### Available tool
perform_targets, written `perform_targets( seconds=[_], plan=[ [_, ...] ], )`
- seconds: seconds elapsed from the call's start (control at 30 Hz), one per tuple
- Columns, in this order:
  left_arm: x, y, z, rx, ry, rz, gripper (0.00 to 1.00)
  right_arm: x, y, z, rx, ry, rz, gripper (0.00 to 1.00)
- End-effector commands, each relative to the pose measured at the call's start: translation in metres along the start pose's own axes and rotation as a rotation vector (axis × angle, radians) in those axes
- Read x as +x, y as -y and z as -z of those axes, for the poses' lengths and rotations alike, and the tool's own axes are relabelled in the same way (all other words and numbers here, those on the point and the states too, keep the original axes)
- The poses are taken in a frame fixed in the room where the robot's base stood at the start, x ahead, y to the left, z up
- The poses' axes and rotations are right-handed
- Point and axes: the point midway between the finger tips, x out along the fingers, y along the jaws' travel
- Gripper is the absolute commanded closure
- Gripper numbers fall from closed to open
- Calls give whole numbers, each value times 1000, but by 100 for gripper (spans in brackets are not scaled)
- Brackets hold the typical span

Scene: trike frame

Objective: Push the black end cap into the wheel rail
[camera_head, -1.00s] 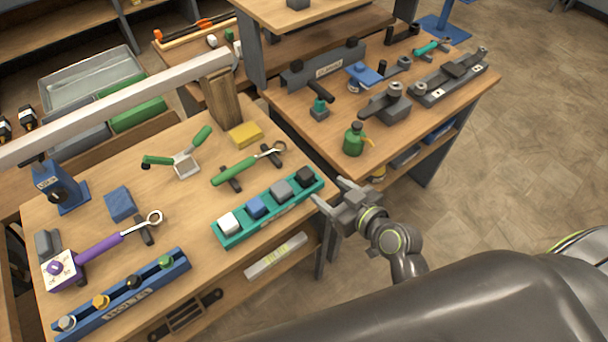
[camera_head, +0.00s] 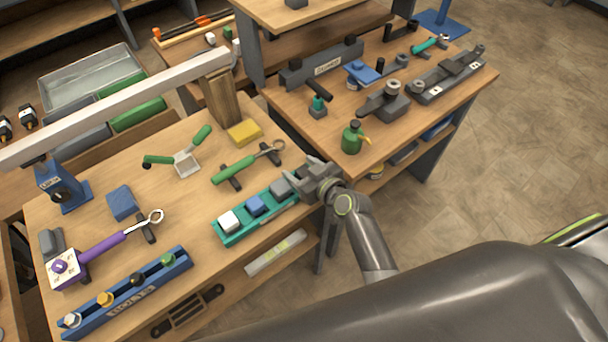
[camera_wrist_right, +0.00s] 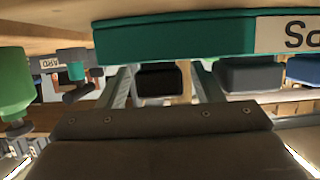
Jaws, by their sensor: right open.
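The black end cap (camera_wrist_right: 160,82) shows between the two fingers of my right gripper (camera_wrist_right: 164,86) in the right wrist view. The fingers are open, one on each side of it; I cannot tell whether they touch it. In the head view my right gripper (camera_head: 306,182) is over the right end of the teal rack (camera_head: 240,233) and hides the black cap. White (camera_head: 229,220), blue (camera_head: 255,204) and grey (camera_head: 280,187) caps sit in that rack. A long pale rail (camera_head: 110,110) spans the bench's back left; I cannot tell whether it is the wheel rail. My left gripper is out of view.
A green-handled wrench (camera_head: 235,171) and a yellow block (camera_head: 244,133) lie behind the teal rack. A blue bolt rack (camera_head: 130,300) stands at the front left. A second bench holds a green bottle (camera_head: 351,140) and grey fixtures. The bench middle has free room.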

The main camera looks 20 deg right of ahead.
Motion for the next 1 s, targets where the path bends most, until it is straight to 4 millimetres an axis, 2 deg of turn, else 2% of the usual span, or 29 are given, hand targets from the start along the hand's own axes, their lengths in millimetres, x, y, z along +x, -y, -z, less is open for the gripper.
perform_targets(
  seconds=[0.1, 0.37, 0.73, 1.0],
  plan=[
    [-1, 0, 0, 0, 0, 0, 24, 7, 0, 0, 1, 0, -1, 40],
    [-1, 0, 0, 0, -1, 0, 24, 8, 0, 0, 0, -1, -1, 40],
    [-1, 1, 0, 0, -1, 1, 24, 8, 0, 0, 0, 0, -1, 87],
    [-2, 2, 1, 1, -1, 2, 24, 7, 0, 4, 0, -2, 0, 88]
  ],
)
